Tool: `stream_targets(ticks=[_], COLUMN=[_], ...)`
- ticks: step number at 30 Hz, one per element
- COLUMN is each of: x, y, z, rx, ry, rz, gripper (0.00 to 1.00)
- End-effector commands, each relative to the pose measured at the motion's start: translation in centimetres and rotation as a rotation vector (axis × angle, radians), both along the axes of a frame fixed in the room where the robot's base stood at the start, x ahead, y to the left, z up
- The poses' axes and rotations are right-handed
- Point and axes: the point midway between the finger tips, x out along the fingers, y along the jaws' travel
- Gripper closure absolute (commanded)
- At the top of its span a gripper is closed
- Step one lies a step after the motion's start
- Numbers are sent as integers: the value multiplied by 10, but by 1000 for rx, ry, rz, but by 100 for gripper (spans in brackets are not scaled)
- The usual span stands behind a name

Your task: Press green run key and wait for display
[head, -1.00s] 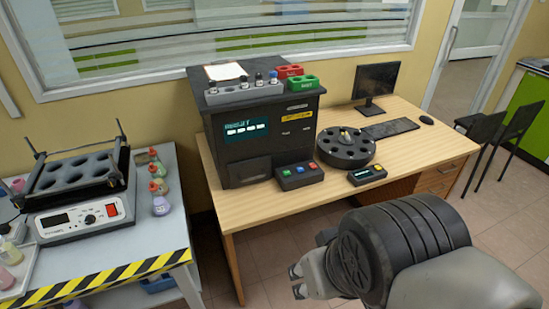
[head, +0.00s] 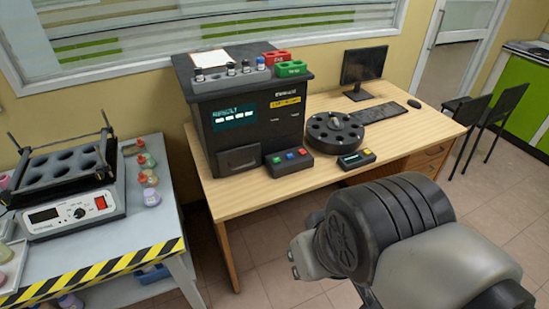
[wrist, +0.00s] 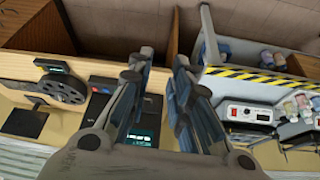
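The black analyser (head: 252,135) stands on the wooden desk. Its lit display (head: 235,117) shows a heading that looks like RESULT above a row of white characters too small to read. A low key box (head: 288,163) sits at its front right corner with a row of small coloured keys, green among them. The box also shows upside down in the wrist view (wrist: 103,88), partly beside my left finger. My gripper (wrist: 163,58) is open and empty, with a gap between its fingers. In the head view it is mostly hidden behind my wrist, apart from the key box and in front of the desk.
A black round carousel (head: 335,133) and a small yellow-buttoned unit (head: 356,159) are right of the key box. Red (head: 279,56) and green (head: 291,69) racks sit on the analyser. A striped-edge bench (head: 110,255) with a heater stands left.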

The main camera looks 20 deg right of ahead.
Motion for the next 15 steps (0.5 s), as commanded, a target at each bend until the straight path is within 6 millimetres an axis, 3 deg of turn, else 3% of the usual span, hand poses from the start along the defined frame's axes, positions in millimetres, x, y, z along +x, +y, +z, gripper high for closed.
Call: stream_targets(ticks=[7, 15], x=[0, 0], y=[0, 0], z=[0, 0], rx=[0, 0], ry=[0, 0], rz=[0, 0], gripper=[100, 100])
